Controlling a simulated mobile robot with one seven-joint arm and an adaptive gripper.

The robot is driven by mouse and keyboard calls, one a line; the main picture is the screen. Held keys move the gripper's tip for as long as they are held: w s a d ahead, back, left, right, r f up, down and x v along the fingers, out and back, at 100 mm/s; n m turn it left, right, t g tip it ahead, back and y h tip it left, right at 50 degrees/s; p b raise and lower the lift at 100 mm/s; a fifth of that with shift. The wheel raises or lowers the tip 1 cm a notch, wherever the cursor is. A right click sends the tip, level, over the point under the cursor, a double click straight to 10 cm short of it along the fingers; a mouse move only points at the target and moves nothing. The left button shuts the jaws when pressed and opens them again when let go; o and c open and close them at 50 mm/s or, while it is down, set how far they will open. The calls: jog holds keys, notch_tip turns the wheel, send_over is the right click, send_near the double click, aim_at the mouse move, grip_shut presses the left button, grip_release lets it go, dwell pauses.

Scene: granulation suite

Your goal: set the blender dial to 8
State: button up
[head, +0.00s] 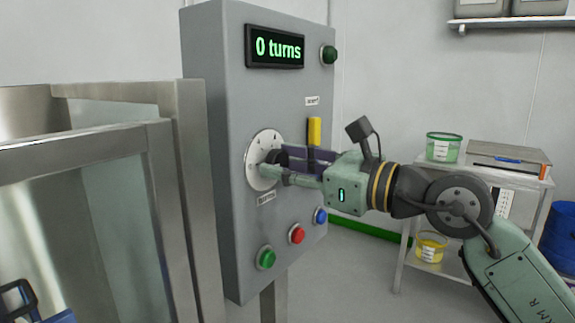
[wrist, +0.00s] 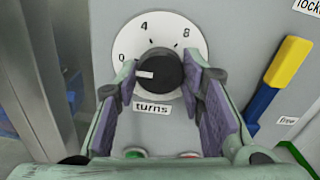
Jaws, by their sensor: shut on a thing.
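The blender dial is a black knob (wrist: 160,74) on a round white plate (wrist: 126,42) marked 0, 4 and 8, with a "turns" label below. Its white pointer mark points left, near the 0. In the head view the dial plate (head: 254,172) is on the grey control panel (head: 230,110), and the display (head: 275,47) reads "0 turns". My gripper (wrist: 158,82) has its two fingers on either side of the knob and is shut on it. In the head view my gripper (head: 272,165) partly hides the knob.
A yellow-handled lever (wrist: 288,62) is right of the dial, close to my gripper. Green (head: 266,257), red (head: 297,235) and blue (head: 320,216) buttons sit below. A steel-framed enclosure (head: 160,190) stands left. A shelf cart (head: 480,160) stands behind my arm.

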jog(key=m+b, duration=0.1)
jog(key=m, duration=0.1)
jog(key=shift+f+m+b, duration=0.1)
jog(key=shift+m+b, duration=0.3)
jog(key=m+b, duration=0.1)
jog(key=m, duration=0.2)
jog(key=shift+m, duration=0.3)
jog(key=m+b, duration=0.1)
jog(key=m, duration=0.2)
jog(key=shift+m, duration=0.3)
jog(key=m, duration=0.3)
jog(key=shift+m, duration=0.3)
jog(key=m, duration=0.5)
jog(key=shift+r+p, duration=0.2)
jog(key=shift+p, duration=0.15)
jog(key=shift+m+p, duration=0.85)
jog(key=shift+m, duration=1.65)
